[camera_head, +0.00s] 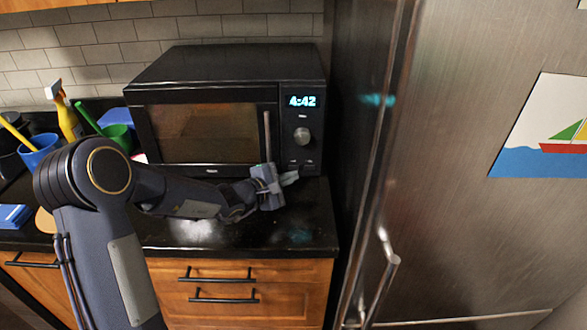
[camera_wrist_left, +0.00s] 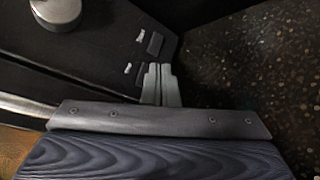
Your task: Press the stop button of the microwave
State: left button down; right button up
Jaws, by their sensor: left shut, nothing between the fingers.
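The black microwave (camera_head: 200,75) stands on the dark counter with its door shut and its clock lit at 4:42. Its control panel, at the right, has a round knob (camera_head: 302,136), also seen in the left wrist view (camera_wrist_left: 58,10). Two small dark buttons sit below the knob; the wrist view shows one clear of the fingers (camera_wrist_left: 155,43) and one right beside the fingertips (camera_wrist_left: 140,75). Their markings are too small to read. My left gripper (camera_head: 293,177) is shut and empty at the panel's lower edge; its fingertips (camera_wrist_left: 160,68) also show there. I cannot tell whether they touch the panel.
The vertical door handle (camera_head: 267,135) is just left of the panel. A steel fridge (camera_head: 450,150) stands close on the right. The counter (camera_head: 290,230) in front is mostly clear.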

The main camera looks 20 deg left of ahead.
pick_arm(q)
jog(key=shift+w, duration=0.15)
dwell(0.7)
jog(key=shift+w+a+b, duration=0.15)
jog(key=shift+w+b, duration=0.1)
jog(key=shift+b, duration=0.05)
jog(key=shift+w, duration=0.15)
dwell(0.4)
jog(key=shift+w+a+r, duration=0.2)
jog(key=shift+w+r, duration=0.05)
jog(key=shift+r, duration=0.1)
dwell(0.7)
jog(key=shift+s+d+f+b, duration=0.15)
jog(key=shift+s+f+b, duration=0.1)
jog(key=shift+b, duration=0.8)
jog(key=shift+s+d, duration=0.1)
